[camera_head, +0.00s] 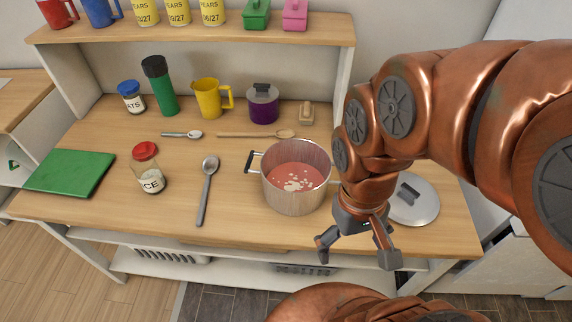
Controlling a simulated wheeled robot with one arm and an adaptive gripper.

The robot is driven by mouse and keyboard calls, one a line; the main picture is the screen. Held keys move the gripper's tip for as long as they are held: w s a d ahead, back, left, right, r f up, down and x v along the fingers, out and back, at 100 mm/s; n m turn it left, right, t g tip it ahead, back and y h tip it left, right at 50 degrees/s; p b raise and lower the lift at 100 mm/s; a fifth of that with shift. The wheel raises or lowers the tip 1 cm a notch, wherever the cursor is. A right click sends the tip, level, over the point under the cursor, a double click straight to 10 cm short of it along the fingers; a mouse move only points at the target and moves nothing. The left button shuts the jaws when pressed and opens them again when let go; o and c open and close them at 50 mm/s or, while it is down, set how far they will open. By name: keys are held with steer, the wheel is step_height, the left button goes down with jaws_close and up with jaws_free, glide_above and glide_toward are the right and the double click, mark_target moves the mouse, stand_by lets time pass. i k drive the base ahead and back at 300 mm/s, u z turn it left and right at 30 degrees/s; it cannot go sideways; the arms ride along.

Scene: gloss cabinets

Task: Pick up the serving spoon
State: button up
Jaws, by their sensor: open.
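A long grey metal spoon (207,190), which looks like the serving spoon, lies on the wooden counter left of the pot, bowl end toward the back. A smaller metal spoon (181,134) and a wooden spoon (257,134) lie behind it. My gripper (355,252) is open and empty, with its fingers spread downward at the counter's front edge. It is right of the long grey spoon and well apart from it, in front of the pot.
A lid (413,202) lies right, partly behind my arm. A red-capped jar (148,168) and green board (67,173) are left. A shelf (200,30) spans the back.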

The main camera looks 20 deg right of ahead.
mark_target(210, 163)
steer(key=z, duration=0.05)
steer(key=k, duration=0.95)
steer(key=u, duration=1.05)
steer(key=i, duration=0.7)
steer(key=u, duration=0.75)
